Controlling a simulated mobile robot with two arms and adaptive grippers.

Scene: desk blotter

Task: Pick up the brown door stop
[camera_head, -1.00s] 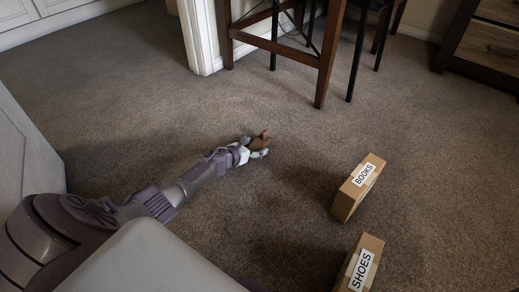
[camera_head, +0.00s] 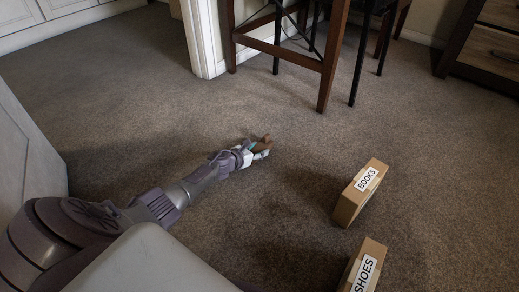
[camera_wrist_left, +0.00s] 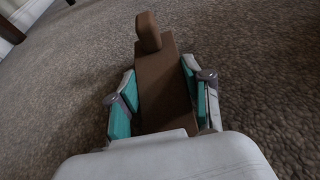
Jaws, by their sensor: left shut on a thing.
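The brown door stop (camera_wrist_left: 160,85) is a wedge-shaped block with a raised knob at its far end. In the left wrist view it lies between the two teal-padded fingers of my left gripper (camera_wrist_left: 162,98), which is shut on it. In the head view my left gripper (camera_head: 257,151) is low over the carpet near the middle, and the door stop (camera_head: 264,142) shows as a small brown shape at its tip. I cannot tell whether the door stop touches the floor. My right gripper is not in view.
A cardboard box marked BOOKS (camera_head: 359,194) and another marked SHOES (camera_head: 364,266) stand on the carpet to the right. A wooden stool (camera_head: 325,75) and a dark chair stand behind. A wooden drawer unit (camera_head: 488,45) is at the far right. Carpet around the gripper is clear.

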